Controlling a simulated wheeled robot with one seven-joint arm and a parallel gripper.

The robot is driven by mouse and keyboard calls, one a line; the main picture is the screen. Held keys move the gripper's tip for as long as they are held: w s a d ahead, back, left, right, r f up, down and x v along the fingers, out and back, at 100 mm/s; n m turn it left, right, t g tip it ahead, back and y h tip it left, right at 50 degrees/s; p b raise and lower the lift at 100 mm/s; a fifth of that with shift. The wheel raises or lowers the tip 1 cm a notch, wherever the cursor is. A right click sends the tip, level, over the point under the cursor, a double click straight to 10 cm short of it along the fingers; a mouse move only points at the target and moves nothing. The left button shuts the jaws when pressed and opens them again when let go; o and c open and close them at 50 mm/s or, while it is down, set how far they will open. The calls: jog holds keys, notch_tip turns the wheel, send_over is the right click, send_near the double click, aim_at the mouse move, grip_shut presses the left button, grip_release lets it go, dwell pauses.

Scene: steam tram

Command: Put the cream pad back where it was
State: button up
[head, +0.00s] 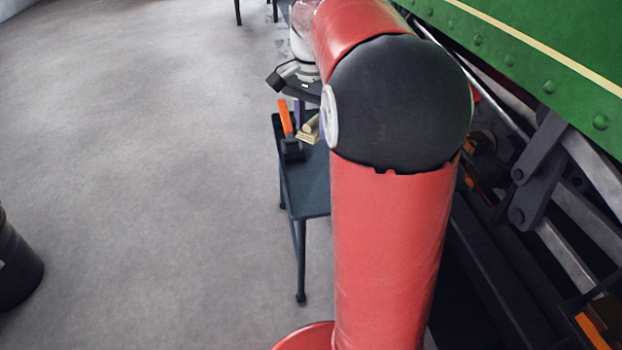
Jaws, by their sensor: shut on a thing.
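The cream pad (309,130) shows as a small pale block just left of my arm, over the small dark table (313,190). Its right side is hidden behind my arm. My gripper (304,108) is above the table, pointing down, with the pad just below it. The gripper is shut on the cream pad, though the fingertips are small and partly covered. I cannot tell whether the pad touches the table top.
A tool with an orange handle and black head (288,128) is at the table's left edge, close to the pad. A green riveted tram side (560,60) with dark rods runs along the right. A black bin (15,262) stands at far left. The grey floor between is clear.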

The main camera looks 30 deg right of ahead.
aim_at(313, 197)
jog(key=shift+d+f, duration=0.1)
jog(key=shift+d, duration=0.05)
notch_tip(313, 197, down, 19)
jog(key=b, duration=0.3)
jog(key=shift+f+b, duration=0.15)
jog(key=shift+b, duration=0.15)
jog(key=o, duration=0.9)
notch_tip(313, 197, up, 11)
jog(key=p, duration=0.2)
jog(key=s+a+r+n+t, duration=0.1)
jog(key=s+a+n+t, duration=0.1)
jog(key=s+a+n, duration=0.2)
jog(key=s+a+r+n+t, duration=0.1)
jog(key=s+a+n, duration=0.3)
jog(key=s, duration=0.5)
jog(key=s+a+r+n+t, duration=0.1)
jog(key=s+a+n+t, duration=0.1)
jog(key=s+a+n, duration=0.2)
jog(key=shift+s+a+r+t, duration=0.1)
jog(key=shift+s+a+t, duration=0.1)
jog(key=shift+s, duration=0.3)
jog(key=shift+s+a+r+t, duration=0.15)
jog(key=shift+s+a, duration=0.1)
jog(key=shift+s, duration=0.25)
jog(key=shift+s+a+r+t, duration=0.1)
jog(key=shift+s+a, duration=0.1)
jog(key=shift+s, duration=0.3)
